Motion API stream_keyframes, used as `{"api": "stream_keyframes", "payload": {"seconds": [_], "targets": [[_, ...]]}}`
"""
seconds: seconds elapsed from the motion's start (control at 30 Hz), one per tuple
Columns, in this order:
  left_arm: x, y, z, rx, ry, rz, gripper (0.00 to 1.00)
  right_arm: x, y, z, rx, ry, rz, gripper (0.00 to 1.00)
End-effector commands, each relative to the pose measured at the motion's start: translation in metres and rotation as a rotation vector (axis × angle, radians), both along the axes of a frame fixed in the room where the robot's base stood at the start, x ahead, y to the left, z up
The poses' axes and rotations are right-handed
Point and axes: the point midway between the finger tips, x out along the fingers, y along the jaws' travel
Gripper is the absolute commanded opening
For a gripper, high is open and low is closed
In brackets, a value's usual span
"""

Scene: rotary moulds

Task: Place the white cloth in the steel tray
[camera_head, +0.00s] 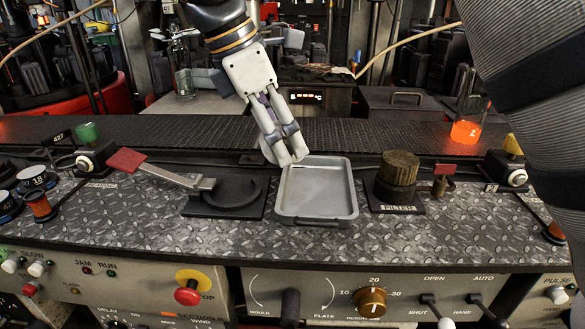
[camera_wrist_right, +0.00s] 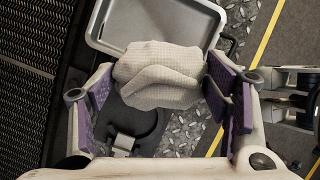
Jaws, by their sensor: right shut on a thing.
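The steel tray (camera_head: 343,215) lies on the diamond-plate bench in the head view, shallow and rectangular; no cloth shows in it. In the right wrist view the tray (camera_wrist_right: 115,24) is at the top. My right gripper (camera_head: 292,160) reaches down from the top at the tray's back-left corner. In the right wrist view, the gripper (camera_wrist_right: 155,95) is shut on the bunched white cloth (camera_wrist_right: 160,75), which overlaps the tray's near edge in the picture. In the head view the fingers mostly hide the cloth. My left gripper is not in view.
A black round mould base (camera_head: 235,197) with a metal lever (camera_head: 180,178) and red paddle (camera_head: 126,160) sits left of the tray. A brown knob-like cylinder (camera_head: 399,168) stands on its right. An orange-glowing beaker (camera_head: 466,130) stands farther back right.

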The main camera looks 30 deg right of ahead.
Motion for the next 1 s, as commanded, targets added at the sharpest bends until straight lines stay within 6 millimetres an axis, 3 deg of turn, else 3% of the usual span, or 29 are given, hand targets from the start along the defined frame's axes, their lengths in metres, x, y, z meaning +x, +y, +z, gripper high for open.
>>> {"api": "stream_keyframes", "payload": {"seconds": [0.1, 0.4, 0.5, 0.6, 0.93, 0.97, 1.0], "targets": [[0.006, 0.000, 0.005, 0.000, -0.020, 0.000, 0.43, -0.004, -0.031, -0.021, 0.001, -0.001, -0.001, 0.45], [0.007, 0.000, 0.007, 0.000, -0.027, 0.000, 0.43, -0.005, -0.067, -0.068, 0.000, 0.003, -0.001, 0.45], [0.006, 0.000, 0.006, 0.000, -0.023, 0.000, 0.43, -0.004, -0.066, -0.089, -0.002, 0.003, 0.001, 0.45], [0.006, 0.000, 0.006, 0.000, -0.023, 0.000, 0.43, -0.004, -0.066, -0.098, 0.000, -0.001, 0.001, 0.45], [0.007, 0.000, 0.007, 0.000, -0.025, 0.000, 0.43, -0.004, -0.066, -0.100, -0.001, -0.002, 0.001, 0.45], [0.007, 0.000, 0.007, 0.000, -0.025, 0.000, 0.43, -0.004, -0.066, -0.100, 0.000, -0.002, 0.001, 0.75], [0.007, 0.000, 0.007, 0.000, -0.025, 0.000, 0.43, -0.004, -0.066, -0.100, 0.000, -0.002, 0.001, 0.84]]}}
